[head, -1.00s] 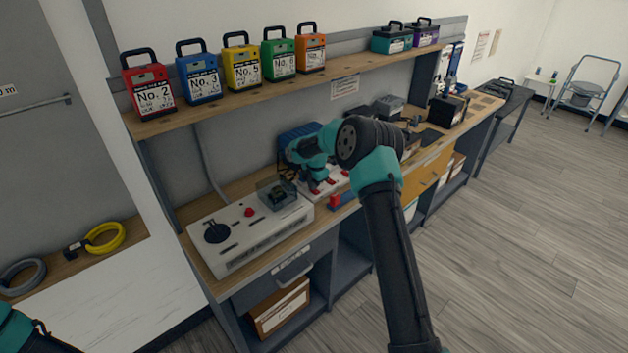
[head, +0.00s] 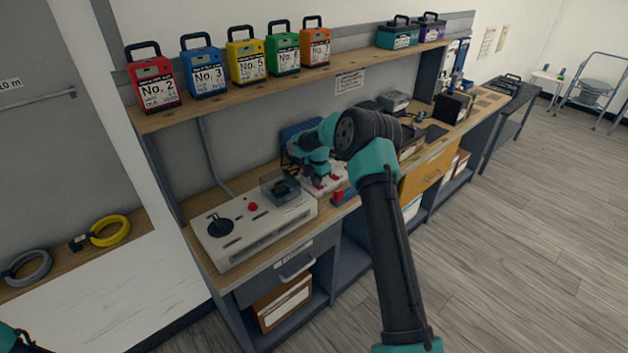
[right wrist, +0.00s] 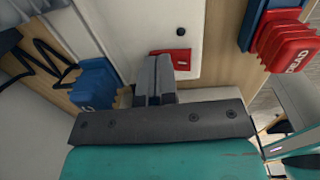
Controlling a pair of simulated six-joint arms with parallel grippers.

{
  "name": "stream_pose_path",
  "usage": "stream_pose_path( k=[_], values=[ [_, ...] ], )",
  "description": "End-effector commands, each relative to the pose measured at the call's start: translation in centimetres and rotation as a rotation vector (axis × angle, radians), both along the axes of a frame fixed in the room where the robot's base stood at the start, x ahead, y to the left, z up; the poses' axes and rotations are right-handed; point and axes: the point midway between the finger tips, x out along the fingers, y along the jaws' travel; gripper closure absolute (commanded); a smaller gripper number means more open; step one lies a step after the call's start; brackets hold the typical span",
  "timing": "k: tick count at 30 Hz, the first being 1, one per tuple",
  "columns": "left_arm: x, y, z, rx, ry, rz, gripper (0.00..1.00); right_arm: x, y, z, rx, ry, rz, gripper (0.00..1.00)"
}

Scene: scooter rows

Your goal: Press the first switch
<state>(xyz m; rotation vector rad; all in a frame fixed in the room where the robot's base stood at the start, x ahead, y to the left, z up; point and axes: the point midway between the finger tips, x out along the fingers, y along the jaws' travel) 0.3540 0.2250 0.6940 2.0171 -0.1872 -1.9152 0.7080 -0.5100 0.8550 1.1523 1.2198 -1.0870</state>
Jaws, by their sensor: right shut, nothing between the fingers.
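The white switch unit (head: 312,194) stands on the bench in the head view, with small red switches on it, partly hidden by my right arm. In the right wrist view its white panel (right wrist: 205,25) shows a red switch (right wrist: 182,60) and a small black round spot. My right gripper (right wrist: 153,62) is shut and empty. Its fingertips overlap the left part of the red switch in that view; I cannot tell whether they touch it. In the head view its fingers are mostly hidden. My left gripper is out of view.
A blue toothed clamp (right wrist: 95,85) and a red one (right wrist: 288,42) flank the panel. A white console (head: 255,226) with a black knob and red button stands left on the bench. Coloured numbered cases (head: 246,62) line the shelf above. Open floor is at right.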

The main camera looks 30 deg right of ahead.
Motion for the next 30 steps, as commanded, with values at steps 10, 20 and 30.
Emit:
stream_pose_path(
  k=[10, 20, 30],
  values=[
    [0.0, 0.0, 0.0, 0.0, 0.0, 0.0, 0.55, -1.7, 0.1, -0.6, 0.008, 0.018, 0.0, 1.0],
    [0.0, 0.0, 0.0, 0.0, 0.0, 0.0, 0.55, -1.8, 0.0, -0.4, 0.006, 0.016, -0.001, 1.0],
    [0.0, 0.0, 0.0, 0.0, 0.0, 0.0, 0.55, -1.8, -0.1, 1.8, 0.004, 0.01, -0.001, 1.0]
  ],
)
